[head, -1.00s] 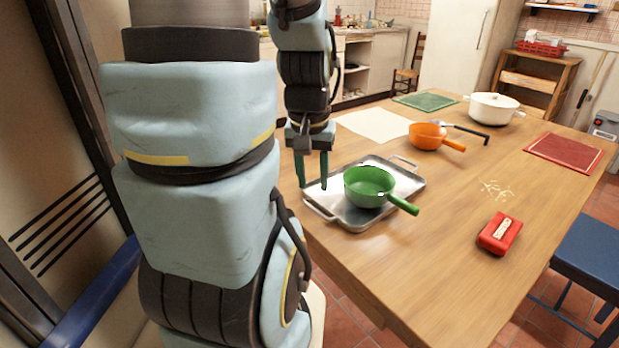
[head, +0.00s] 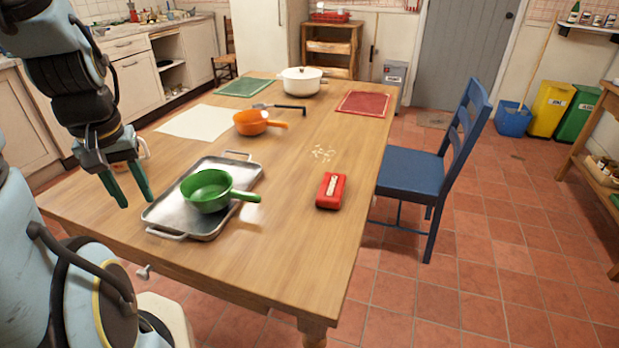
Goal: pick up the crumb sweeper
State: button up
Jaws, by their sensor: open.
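The crumb sweeper (head: 331,190) is most likely the small red box-shaped thing with a pale strip on top. It lies on the right part of the wooden table (head: 285,235), near the table's right edge. A patch of pale crumbs (head: 322,153) lies just behind it. My gripper (head: 133,186) is open and empty, with green fingers pointing down. It is at the left, above the table by the left side of the metal tray, well apart from the red sweeper.
A metal tray (head: 170,213) holds a green saucepan (head: 207,190) between my gripper and the sweeper. An orange pan (head: 250,122), white pot (head: 301,79) and red mat (head: 363,103) stand farther back. A blue chair (head: 415,170) is at the table's right side. Table around the sweeper is clear.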

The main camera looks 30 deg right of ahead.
aim_at(331, 191)
jog(key=j+z, duration=0.1)
jog(key=z, duration=0.3)
jog(key=j+z, duration=0.1)
jog(key=z, duration=0.35)
jog(key=l+z, duration=0.15)
jog(key=i+l, duration=0.05)
